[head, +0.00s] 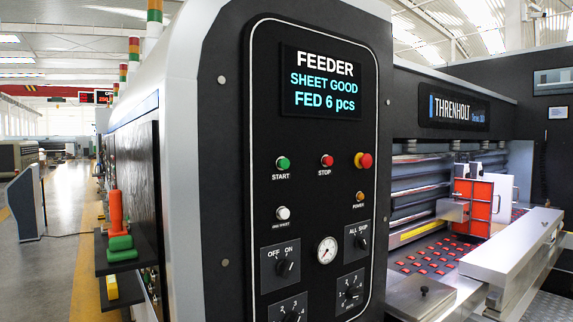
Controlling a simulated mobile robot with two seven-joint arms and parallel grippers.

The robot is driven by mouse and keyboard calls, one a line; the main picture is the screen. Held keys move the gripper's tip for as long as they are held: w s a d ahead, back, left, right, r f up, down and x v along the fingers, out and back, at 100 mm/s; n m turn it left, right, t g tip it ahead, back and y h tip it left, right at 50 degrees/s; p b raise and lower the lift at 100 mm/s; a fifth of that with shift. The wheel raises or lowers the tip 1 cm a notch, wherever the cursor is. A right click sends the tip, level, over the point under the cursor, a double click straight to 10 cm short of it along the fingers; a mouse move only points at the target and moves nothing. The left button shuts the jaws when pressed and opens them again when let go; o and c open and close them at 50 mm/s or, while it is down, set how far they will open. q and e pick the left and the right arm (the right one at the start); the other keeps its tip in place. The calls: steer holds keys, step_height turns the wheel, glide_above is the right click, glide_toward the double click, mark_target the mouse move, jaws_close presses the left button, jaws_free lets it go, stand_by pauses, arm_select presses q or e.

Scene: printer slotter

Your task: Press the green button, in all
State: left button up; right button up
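The green button (283,163), labelled START, is on the upper left of the black control panel (312,135). It stands out from the panel face, and nothing covers it. The display (320,82) above it reads "FEEDER", "SHEET GOOD", "FED 6 pcs". Neither of my grippers is in view.
Near the green button are a red STOP button (327,160), a red emergency knob (363,160), an orange POWER button (360,196) and a white button (283,213). Dark rotary switches and a gauge (327,250) sit lower. The machine's feed bed (440,255) is at right.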

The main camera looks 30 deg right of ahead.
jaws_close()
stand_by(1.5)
